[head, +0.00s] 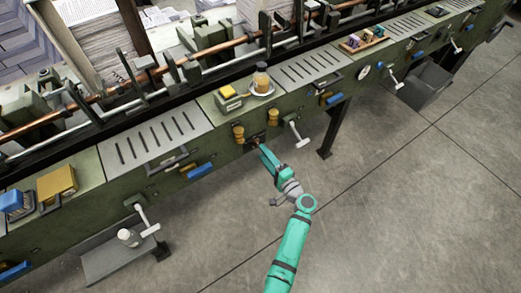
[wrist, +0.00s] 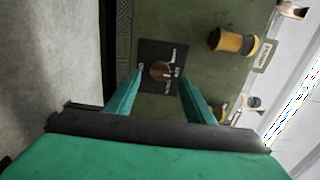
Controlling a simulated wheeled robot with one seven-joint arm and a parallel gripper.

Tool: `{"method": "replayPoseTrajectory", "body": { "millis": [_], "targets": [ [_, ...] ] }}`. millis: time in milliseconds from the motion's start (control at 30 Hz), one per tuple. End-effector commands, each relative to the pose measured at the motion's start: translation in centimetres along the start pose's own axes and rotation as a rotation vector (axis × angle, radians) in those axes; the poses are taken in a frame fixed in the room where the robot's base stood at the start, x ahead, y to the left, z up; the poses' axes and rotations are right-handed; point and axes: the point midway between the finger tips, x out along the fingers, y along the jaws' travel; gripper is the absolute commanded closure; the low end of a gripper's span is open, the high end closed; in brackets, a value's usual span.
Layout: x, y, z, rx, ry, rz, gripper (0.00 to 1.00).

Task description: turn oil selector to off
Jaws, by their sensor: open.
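The oil selector (wrist: 160,70) is a small round brown knob on a dark square plate with white lettering, set in the green machine panel. In the wrist view it lies between the tips of my gripper (wrist: 161,79). The fingers stand open on either side of the knob; I cannot tell whether they touch it. The lettering is too small to read, so the knob's setting is unclear. In the head view my gripper (head: 262,150) reaches the machine's front, and its tip largely hides the selector.
Yellow knobs (head: 239,134) sit on the panel beside my gripper; one yellow-and-black knob (wrist: 235,42) shows in the wrist view. A white-handled lever (head: 297,135) juts out to the right. A jar (head: 261,82) stands on the ledge above. The grey floor (head: 410,210) in front is clear.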

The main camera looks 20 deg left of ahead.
Motion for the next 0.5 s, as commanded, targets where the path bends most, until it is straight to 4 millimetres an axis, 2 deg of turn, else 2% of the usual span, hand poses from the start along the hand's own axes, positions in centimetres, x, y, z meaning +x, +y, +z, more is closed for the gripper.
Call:
{"method": "replayPoseTrajectory", "body": {
  "millis": [100,300,500],
  "targets": [
    [-2.3,0.1,0.1,0.0,0.001,0.001,0.52],
    [-5.3,0.0,0.1,0.0,-0.001,0.001,0.52],
    [-6.7,0.0,0.1,0.0,-0.003,0.0,0.52]
  ]
}}
